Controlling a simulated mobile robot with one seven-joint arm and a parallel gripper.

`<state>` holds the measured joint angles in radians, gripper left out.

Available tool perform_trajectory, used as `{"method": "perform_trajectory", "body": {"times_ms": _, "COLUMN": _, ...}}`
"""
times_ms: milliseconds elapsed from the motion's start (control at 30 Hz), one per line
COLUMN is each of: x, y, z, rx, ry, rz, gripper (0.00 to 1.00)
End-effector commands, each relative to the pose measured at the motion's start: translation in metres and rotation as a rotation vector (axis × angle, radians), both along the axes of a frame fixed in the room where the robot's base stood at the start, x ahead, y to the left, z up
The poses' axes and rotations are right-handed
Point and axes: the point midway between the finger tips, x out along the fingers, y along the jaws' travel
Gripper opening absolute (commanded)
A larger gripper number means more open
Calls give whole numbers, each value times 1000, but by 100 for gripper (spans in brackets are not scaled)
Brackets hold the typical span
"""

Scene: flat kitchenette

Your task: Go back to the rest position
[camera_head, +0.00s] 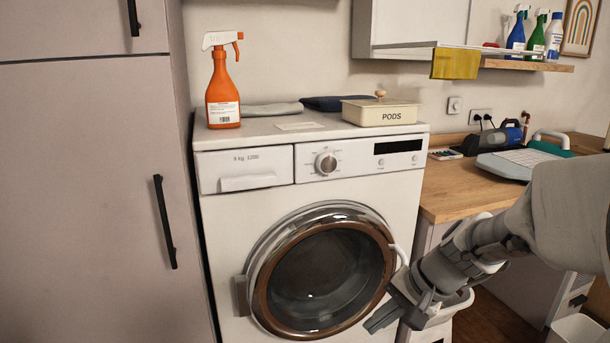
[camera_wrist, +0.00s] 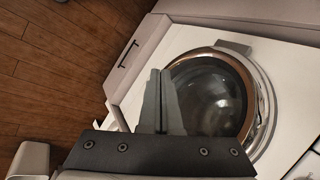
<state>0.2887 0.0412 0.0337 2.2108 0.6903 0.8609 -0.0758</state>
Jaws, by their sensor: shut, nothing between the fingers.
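My gripper (camera_head: 384,316) is low in front of the washing machine (camera_head: 240,219), near the lower right of its round door (camera_head: 322,275). The door looks shut, with a brown ring around dark glass. In the wrist view, my gripper (camera_wrist: 159,75) has its two fingers together with nothing between them, pointing at the floor and machine front. The door (camera_wrist: 208,95) shows just right of the fingers there. I cannot tell from these views whether the fingertips touch the machine.
An orange spray bottle (camera_head: 223,85) and a PODS box (camera_head: 380,112) stand on the machine. A tall cabinet (camera_head: 90,200) is at the left. A wooden counter (camera_head: 448,190) is at the right. A white bin (camera_head: 578,329) stands at the lower right. Wooden floor (camera_wrist: 60,70) is open in the wrist view.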

Motion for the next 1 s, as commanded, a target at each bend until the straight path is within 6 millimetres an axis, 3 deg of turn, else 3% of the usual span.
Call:
{"method": "perform_trajectory", "body": {"times_ms": 200, "x": -51, "y": 10, "z": 38, "rx": -192, "ry": -98, "rz": 179, "gripper": 0}}
{"method": "perform_trajectory", "body": {"times_ms": 600, "x": -130, "y": -1, "z": 76, "rx": -530, "ry": -277, "rz": 411, "gripper": 0}}
{"method": "perform_trajectory", "body": {"times_ms": 800, "x": -156, "y": -13, "z": 86, "rx": -666, "ry": -358, "rz": 475, "gripper": 0}}
{"method": "perform_trajectory", "body": {"times_ms": 1000, "x": -155, "y": -13, "z": 138, "rx": -663, "ry": -349, "rz": 474, "gripper": 0}}
